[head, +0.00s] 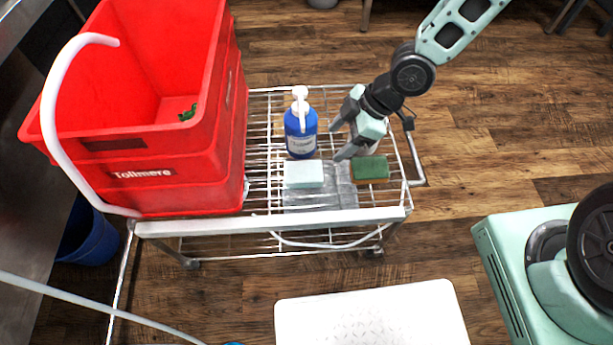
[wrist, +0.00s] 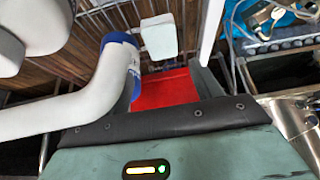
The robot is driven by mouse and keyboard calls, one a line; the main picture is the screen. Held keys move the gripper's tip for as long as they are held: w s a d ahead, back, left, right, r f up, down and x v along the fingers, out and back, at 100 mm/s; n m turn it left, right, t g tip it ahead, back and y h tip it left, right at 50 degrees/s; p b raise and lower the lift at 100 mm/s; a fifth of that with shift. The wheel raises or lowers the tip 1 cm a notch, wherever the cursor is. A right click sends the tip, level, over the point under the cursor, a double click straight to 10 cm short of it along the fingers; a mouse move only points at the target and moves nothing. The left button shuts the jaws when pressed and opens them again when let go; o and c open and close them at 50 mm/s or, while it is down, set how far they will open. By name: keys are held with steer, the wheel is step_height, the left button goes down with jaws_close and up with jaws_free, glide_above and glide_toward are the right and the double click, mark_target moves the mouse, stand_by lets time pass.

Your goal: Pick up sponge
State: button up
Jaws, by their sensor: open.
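A green block that looks like a sponge (head: 371,169) lies at the right end of a grey tray (head: 310,197) on the wire trolley in the head view. A pale, bluish-white block (head: 304,174) lies at the tray's left. My gripper (head: 339,138) is open and empty. Its fingers point left, above and behind the green block, near the blue pump bottle (head: 300,129). The bottle stands upright with a white pump, just left of the fingers. In the wrist view a white block (wrist: 159,36) shows beside something blue; I cannot make out the green block there.
A big red crate (head: 150,171) fills the trolley's left side. A white board (head: 370,315) lies in front of the trolley.

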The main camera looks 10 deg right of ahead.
mark_target(308, 171)
steer(key=b+x, duration=0.5)
steer(key=x, duration=0.9)
steer(key=shift+s+f, duration=0.1)
steer(key=shift+f, duration=0.1)
steer(key=c, duration=0.6)
